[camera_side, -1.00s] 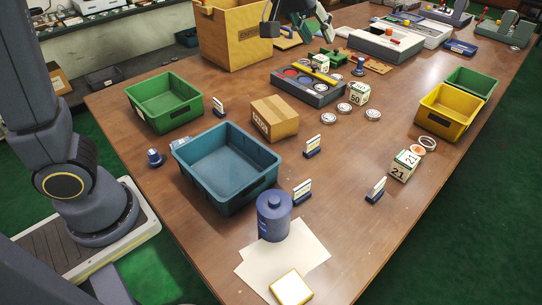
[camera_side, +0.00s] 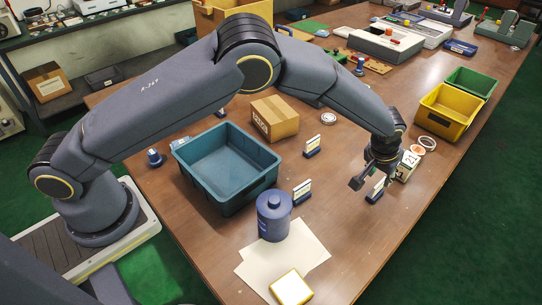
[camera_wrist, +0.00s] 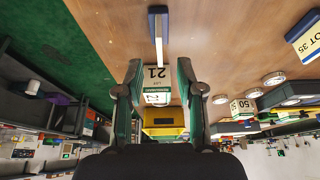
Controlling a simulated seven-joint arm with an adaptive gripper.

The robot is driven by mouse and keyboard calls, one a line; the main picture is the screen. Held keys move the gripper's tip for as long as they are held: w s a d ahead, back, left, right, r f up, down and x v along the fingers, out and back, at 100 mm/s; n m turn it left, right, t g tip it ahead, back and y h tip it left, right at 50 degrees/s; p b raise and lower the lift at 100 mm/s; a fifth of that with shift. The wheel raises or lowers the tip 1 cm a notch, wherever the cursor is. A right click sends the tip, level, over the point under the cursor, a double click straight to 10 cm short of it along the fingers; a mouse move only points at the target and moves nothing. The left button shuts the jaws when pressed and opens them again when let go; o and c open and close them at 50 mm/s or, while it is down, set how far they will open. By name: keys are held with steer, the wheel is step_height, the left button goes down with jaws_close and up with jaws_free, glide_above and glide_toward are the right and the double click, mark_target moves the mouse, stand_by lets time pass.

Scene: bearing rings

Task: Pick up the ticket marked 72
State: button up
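Several small cards stand in dark blue holders on the table, and I cannot read 72 on any of them. One card (camera_side: 377,187) stands at the right front of the table, partly hidden by my gripper (camera_side: 369,181). In the wrist view a holder with its card (camera_wrist: 158,30) shows nearly edge-on, just beyond my open, empty gripper (camera_wrist: 159,68) and roughly in line with the gap between its fingers. Another card, reading LOT 35 (camera_wrist: 309,42), is at the upper right there. More cards stand at the middle (camera_side: 312,145) and by the canister (camera_side: 302,188).
A cube marked 21 (camera_side: 407,165) is right behind my gripper, with rings (camera_side: 427,143) and a yellow bin (camera_side: 446,111) farther back. A teal bin (camera_side: 225,168), a cardboard box (camera_side: 274,117) and a blue canister (camera_side: 273,216) stand to the left. The right front table is clear.

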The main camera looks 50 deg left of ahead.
mark_target(379, 184)
steer(key=x, duration=0.7)
steer(key=shift+w+f, duration=0.25)
steer(key=shift+f, duration=0.05)
jaws_close()
